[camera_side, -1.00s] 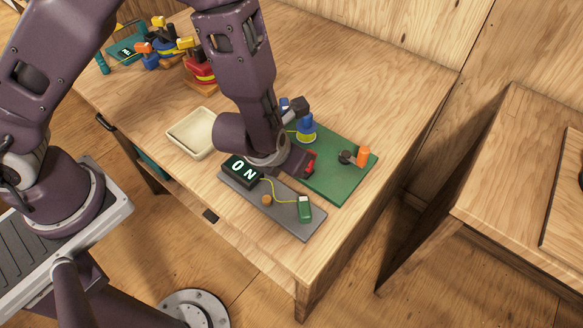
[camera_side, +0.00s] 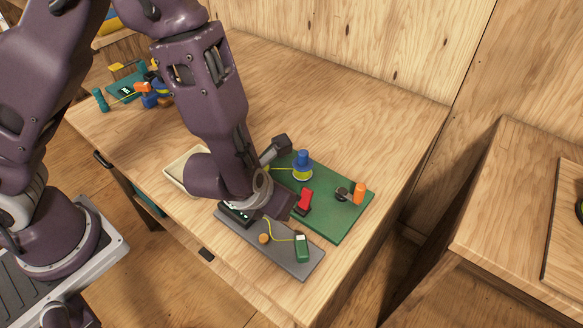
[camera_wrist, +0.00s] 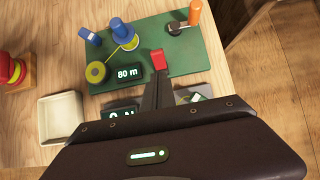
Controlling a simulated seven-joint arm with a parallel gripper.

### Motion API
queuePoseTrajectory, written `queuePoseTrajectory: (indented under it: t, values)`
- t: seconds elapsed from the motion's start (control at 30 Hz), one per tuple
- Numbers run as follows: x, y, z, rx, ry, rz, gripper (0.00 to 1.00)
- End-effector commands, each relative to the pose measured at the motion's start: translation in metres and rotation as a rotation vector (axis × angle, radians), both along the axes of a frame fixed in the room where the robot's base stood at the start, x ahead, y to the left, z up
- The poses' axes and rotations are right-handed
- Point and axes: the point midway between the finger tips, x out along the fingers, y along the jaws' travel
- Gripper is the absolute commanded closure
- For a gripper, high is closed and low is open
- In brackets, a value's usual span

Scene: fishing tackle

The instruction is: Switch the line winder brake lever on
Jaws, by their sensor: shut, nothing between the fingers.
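The line winder sits on a green board (camera_side: 341,221). It carries a blue spool (camera_side: 302,163) with yellow line, a crank with an orange handle (camera_side: 359,193) and a red lever (camera_side: 305,199). I take the red part to be the brake lever. It also shows in the wrist view (camera_wrist: 158,61), just beyond my fingertips. My gripper (camera_wrist: 158,82) is shut and empty, right by the near side of the lever. I cannot tell whether they touch. In the side view my gripper (camera_side: 287,208) hides part of the board's near edge.
A grey board (camera_side: 291,262) in front has a partly hidden lit display (camera_wrist: 121,111), an orange knob (camera_side: 264,238) and a green box (camera_side: 302,248). A lit "80 m" display (camera_wrist: 127,73) is on the green board. A cream tray (camera_wrist: 61,115) stands left.

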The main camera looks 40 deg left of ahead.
Motion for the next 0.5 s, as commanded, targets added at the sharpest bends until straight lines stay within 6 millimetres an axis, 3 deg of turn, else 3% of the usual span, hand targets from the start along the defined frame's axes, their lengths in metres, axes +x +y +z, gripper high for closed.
queuePoseTrajectory:
  t: [0.03, 0.3, 0.5]
  values:
    - [-0.006, 0.000, 0.008, -0.001, -0.004, 0.000, 1.00]
    - [0.006, 0.001, 0.073, -0.006, -0.006, 0.007, 1.00]
    - [0.009, 0.001, 0.097, -0.003, -0.002, 0.006, 1.00]
